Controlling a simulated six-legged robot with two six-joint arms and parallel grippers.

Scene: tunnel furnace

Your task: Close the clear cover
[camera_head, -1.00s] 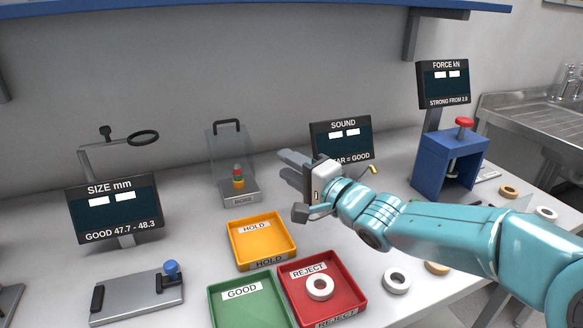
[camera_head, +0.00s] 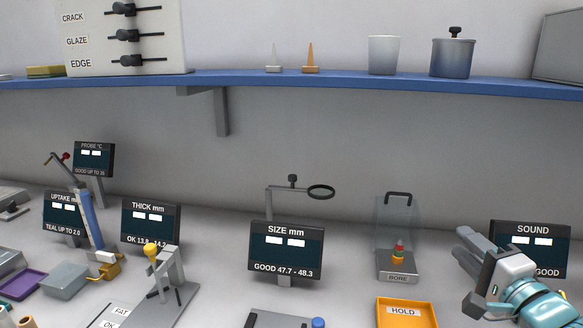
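The clear cover (camera_head: 388,220) is a see-through panel with a black handle along its top edge. It stands upright at the grey BORE gauge base (camera_head: 397,270), right of centre. A small red, yellow and green plug (camera_head: 399,253) stands on that base. My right gripper (camera_head: 467,272) is at the lower right, to the right of the BORE gauge and apart from the cover. Its grey fingers point left and are spread, with nothing seen between them. My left gripper is out of view.
The SOUND display (camera_head: 530,235) stands behind my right gripper. The orange HOLD tray (camera_head: 428,318) lies in front of the BORE gauge. The SIZE display (camera_head: 286,252) and its ring stand are to its left. A blue shelf (camera_head: 330,80) runs above.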

